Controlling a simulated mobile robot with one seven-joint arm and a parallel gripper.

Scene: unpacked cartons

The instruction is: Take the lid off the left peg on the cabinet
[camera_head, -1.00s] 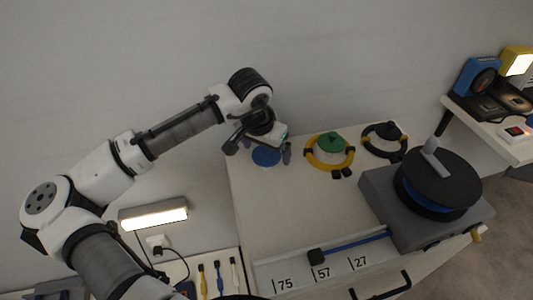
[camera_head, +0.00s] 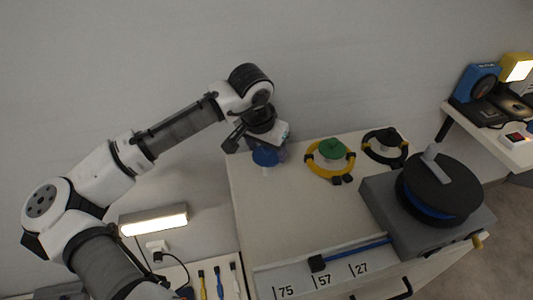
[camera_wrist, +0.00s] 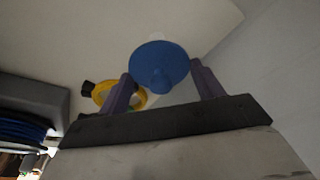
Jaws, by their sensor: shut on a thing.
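The blue lid (camera_head: 265,158) is at the left peg on the back left of the white cabinet top (camera_head: 285,210). A pale bit of the peg (camera_head: 266,171) shows just beneath it. My gripper (camera_head: 265,153) comes from above and is shut on the lid. In the wrist view the round blue lid (camera_wrist: 160,66) with its knob sits between the fingertips of my gripper (camera_wrist: 161,72). I cannot tell whether the lid still touches the peg.
A green lid (camera_head: 332,148) with a yellow ring (camera_head: 318,171) and a dark lid (camera_head: 388,136) with a black ring (camera_head: 370,147) stand to the right. A grey box with a black reel (camera_head: 440,187) stands at front right. A blue bar (camera_head: 355,252) lies near the front. The cabinet's middle is clear.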

